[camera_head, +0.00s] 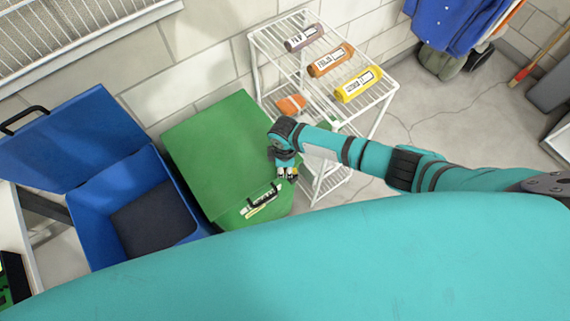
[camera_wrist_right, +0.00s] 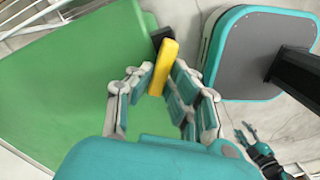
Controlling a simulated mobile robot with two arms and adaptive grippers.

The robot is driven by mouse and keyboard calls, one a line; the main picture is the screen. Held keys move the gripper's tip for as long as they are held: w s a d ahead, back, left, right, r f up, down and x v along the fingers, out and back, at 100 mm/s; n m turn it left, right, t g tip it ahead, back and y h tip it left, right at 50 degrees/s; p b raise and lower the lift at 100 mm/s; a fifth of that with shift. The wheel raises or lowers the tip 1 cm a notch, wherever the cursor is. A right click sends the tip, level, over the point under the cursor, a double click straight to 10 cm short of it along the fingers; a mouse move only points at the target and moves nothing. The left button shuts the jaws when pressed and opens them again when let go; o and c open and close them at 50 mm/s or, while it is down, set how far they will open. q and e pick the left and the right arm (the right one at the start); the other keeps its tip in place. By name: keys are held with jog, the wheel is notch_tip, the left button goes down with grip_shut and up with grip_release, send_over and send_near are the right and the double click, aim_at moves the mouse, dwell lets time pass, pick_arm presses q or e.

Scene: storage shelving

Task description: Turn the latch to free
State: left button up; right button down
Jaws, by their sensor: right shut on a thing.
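A green chest (camera_head: 215,150) stands against the wall with its lid closed. The yellow latch (camera_wrist_right: 163,66) sticks out from a dark mount at the chest's edge in the right wrist view. My right gripper (camera_head: 286,173) is at the chest's front right corner. In the right wrist view its fingers (camera_wrist_right: 163,90) are on both sides of the latch and shut on it. The latch is mostly hidden by the gripper in the head view. My left gripper (camera_wrist_right: 245,130) shows small at the lower right of the right wrist view, with its fingers apart and empty.
A blue chest (camera_head: 85,165) with its lid raised stands left of the green one. A white wire rack (camera_head: 275,60) with several labelled rolls stands behind and right. Clothes (camera_head: 455,22) hang at the far right. Open floor (camera_head: 430,110) lies right of the rack.

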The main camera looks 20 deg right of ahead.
jog(key=n, duration=0.1)
jog(key=s+n, duration=0.1)
jog(key=n, duration=0.1)
jog(key=shift+n, duration=0.3)
jog(key=shift+s+n, duration=0.15)
jog(key=shift+n, duration=0.7)
jog(key=shift+s+n, duration=0.15)
jog(key=shift+n, duration=0.7)
jog(key=c, duration=1.3)
grip_release()
jog(key=shift+r, duration=0.1)
notch_tip(320, 180, up, 12)
jog(key=shift+f, duration=0.1)
